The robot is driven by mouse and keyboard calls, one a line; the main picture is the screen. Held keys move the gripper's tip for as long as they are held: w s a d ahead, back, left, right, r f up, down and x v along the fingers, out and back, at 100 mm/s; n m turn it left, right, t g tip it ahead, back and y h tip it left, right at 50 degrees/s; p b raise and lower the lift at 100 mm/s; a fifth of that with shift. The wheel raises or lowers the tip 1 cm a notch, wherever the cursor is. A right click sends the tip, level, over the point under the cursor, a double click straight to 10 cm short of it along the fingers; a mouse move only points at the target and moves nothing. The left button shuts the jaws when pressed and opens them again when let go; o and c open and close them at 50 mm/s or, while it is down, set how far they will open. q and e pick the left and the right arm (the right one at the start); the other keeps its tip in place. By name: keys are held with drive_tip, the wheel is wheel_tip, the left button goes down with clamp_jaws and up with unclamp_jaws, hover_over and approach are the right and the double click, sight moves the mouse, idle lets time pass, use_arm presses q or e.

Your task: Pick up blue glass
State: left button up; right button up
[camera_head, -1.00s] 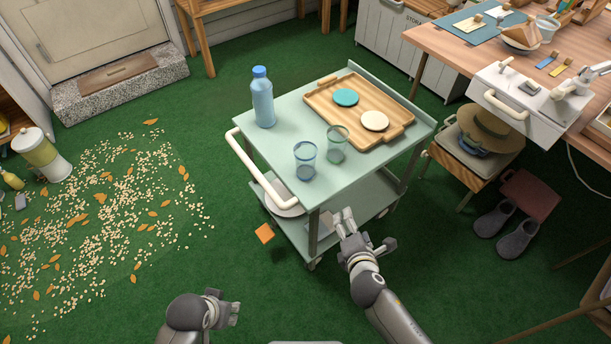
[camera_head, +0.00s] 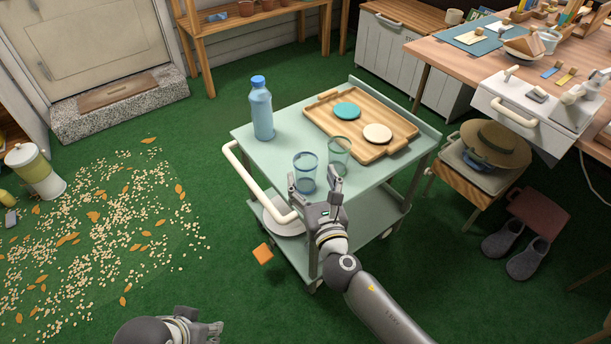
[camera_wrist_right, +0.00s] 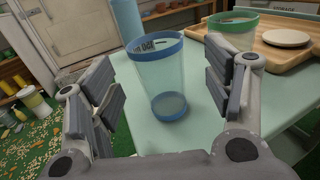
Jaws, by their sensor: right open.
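The blue glass (camera_head: 305,172) stands upright near the front edge of the pale green cart top. It is clear with a blue rim and base. In the right wrist view the blue glass (camera_wrist_right: 158,80) stands ahead, between the open fingers of my right gripper (camera_wrist_right: 165,95), with a gap on both sides. In the head view my right gripper (camera_head: 315,195) is at the cart's front edge, just in front of the glass. My left gripper (camera_head: 205,328) is low at the bottom left, away from the cart; its finger opening is unclear.
A green-rimmed glass (camera_head: 339,155) stands close behind and right of the blue one. A blue bottle (camera_head: 262,112) stands at the back left of the cart. A wooden tray (camera_head: 395,130) holds two discs. The cart's cream handle (camera_head: 250,180) runs along its left side.

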drive_tip(key=x, duration=0.5)
drive_tip(key=shift+w+a+r+b, duration=0.2)
drive_tip(key=shift+r+b, duration=0.05)
drive_tip(key=shift+b, duration=0.15)
drive_tip(key=c, duration=1.1)
